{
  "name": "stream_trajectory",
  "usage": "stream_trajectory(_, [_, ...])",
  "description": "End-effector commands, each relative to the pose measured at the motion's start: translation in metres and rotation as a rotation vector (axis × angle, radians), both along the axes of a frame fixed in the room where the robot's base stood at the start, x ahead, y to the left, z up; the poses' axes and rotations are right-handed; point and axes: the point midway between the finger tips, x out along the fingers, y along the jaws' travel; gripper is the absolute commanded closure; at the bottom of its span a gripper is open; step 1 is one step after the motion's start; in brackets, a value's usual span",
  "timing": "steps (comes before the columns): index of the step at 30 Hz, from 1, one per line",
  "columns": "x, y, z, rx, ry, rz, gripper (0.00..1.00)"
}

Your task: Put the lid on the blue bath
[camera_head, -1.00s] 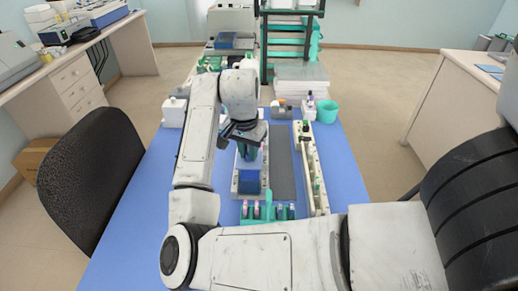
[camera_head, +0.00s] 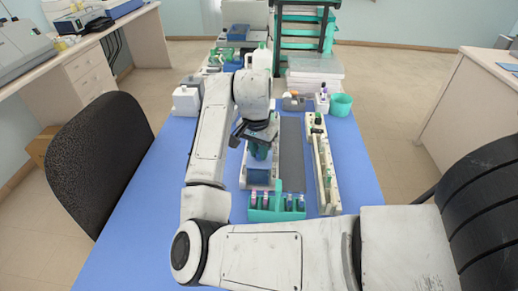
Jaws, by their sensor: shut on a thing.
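The blue bath (camera_head: 259,177) stands on a light grey base near the middle of the blue-covered table. My gripper (camera_head: 260,152) points down at the far side of the bath and overlaps it in this view. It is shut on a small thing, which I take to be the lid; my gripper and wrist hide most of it. Blue-green surfaces show between and below the jaws, too small to tell apart. I cannot tell whether the held thing touches the bath.
A teal rack (camera_head: 277,207) with several small bottles stands just in front of the bath. A dark grey strip (camera_head: 291,155) and a long cream rack (camera_head: 322,165) lie to the right. A teal cup (camera_head: 340,105) stands far right. The table's right side is clear.

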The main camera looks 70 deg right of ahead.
Motion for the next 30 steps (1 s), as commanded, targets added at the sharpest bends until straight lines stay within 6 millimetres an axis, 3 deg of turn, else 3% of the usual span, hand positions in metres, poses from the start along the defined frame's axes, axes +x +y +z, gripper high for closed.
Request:
stream_trajectory(26, [-0.0003, 0.0000, -0.0046, -0.001, 0.001, 0.000, 1.00])
stream_trajectory(27, [-0.0002, 0.0000, -0.0043, -0.001, 0.001, 0.000, 0.76])
stream_trajectory(30, [-0.0002, 0.0000, -0.0043, 0.000, 0.001, 0.000, 0.66])
